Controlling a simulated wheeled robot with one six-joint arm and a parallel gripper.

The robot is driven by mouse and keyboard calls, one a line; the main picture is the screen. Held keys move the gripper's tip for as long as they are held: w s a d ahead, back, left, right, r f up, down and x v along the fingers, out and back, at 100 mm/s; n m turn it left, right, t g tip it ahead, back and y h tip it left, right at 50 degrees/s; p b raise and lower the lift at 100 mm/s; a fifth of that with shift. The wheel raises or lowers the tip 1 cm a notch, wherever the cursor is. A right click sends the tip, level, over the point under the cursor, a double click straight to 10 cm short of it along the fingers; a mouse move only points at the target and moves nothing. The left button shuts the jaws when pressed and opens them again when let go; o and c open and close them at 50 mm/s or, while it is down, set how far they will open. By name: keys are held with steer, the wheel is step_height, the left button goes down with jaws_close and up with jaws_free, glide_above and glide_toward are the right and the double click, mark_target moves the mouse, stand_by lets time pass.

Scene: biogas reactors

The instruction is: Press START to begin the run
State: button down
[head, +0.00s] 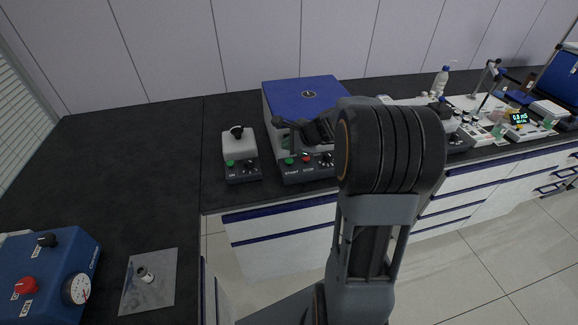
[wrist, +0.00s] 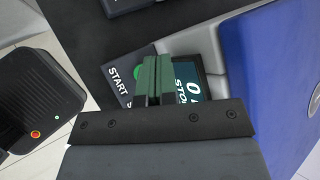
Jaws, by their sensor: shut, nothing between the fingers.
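The START button (wrist: 134,72) is green and shows just left of my fingers in the wrist view, partly hidden by them. Its white START label (wrist: 118,82) is beside it. I cannot tell whether the fingertips touch the panel.
A small grey device with a black knob (head: 238,148) stands left of the machine. A blue box with a gauge (head: 60,275) and a metal plate (head: 150,282) are at lower left. More instruments (head: 490,120) stand along the right bench. The left bench top is mostly clear.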

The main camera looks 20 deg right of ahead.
mark_target(289, 161)
steer(key=shift+f+b, duration=0.85)
steer(key=shift+f, duration=0.55)
steer(key=shift+f, duration=0.15)
stand_by(0.9)
steer(key=shift+f+b, duration=0.25)
steer(key=shift+b, duration=0.2)
steer(key=shift+f+b, duration=0.8)
steer(key=shift+f, duration=0.1)
stand_by(0.8)
steer(key=shift+r, duration=0.15)
steer(key=shift+r+p, duration=1.15)
steer(key=shift+r, duration=0.05)
step_height(289, 161, up, 5)
steer(key=p, duration=0.4)
